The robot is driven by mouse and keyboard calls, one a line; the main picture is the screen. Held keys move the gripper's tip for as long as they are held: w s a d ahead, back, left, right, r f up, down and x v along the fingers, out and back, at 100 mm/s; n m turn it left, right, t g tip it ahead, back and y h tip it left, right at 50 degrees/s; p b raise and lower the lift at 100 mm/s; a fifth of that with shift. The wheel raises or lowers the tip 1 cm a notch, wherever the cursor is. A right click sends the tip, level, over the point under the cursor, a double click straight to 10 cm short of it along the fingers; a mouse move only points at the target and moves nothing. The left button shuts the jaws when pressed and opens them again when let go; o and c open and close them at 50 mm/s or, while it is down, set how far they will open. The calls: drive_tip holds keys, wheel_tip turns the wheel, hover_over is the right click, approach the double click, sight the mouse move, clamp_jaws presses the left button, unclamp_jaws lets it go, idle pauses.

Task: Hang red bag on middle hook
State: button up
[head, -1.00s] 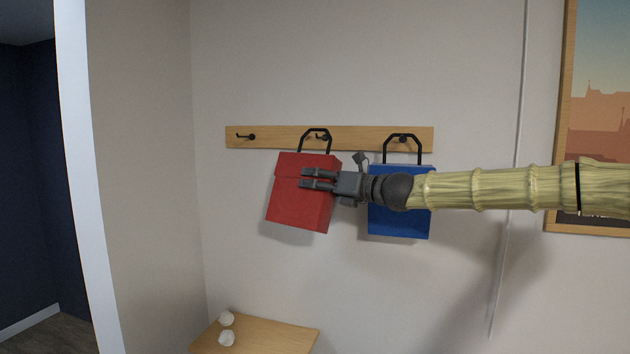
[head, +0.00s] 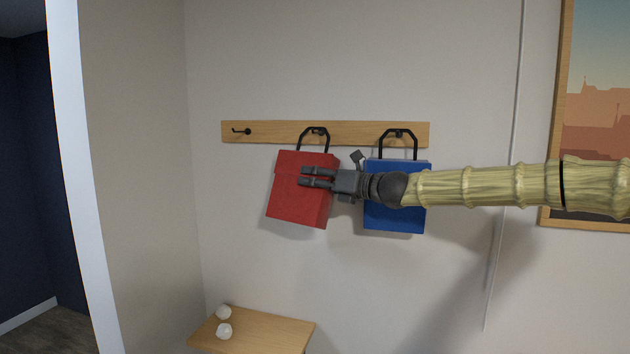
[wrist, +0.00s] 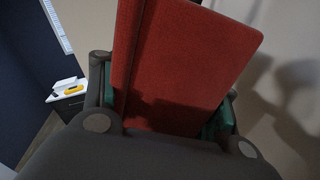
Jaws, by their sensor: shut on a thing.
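The red bag (head: 302,203) is tilted in front of the wall, its black handle (head: 313,135) overlapping the middle hook (head: 318,131) in the head view. I cannot tell whether the handle is around the hook or just in front of it. My gripper (head: 303,177) is shut on the red bag, reaching it from the right. In the wrist view the red bag (wrist: 185,65) fills the space between the fingers. The blue bag (head: 396,213) hangs by its black handle on the right hook (head: 398,133), partly hidden behind my arm.
The wooden rail (head: 270,132) runs along the wall; its left hook (head: 243,131) is bare. A small wooden table (head: 270,334) with two white objects (head: 224,322) stands below. A framed picture (head: 597,95) is at the right. The wall below the bags is clear.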

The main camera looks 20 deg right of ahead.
idle(0.3)
drive_tip(key=o, duration=1.3)
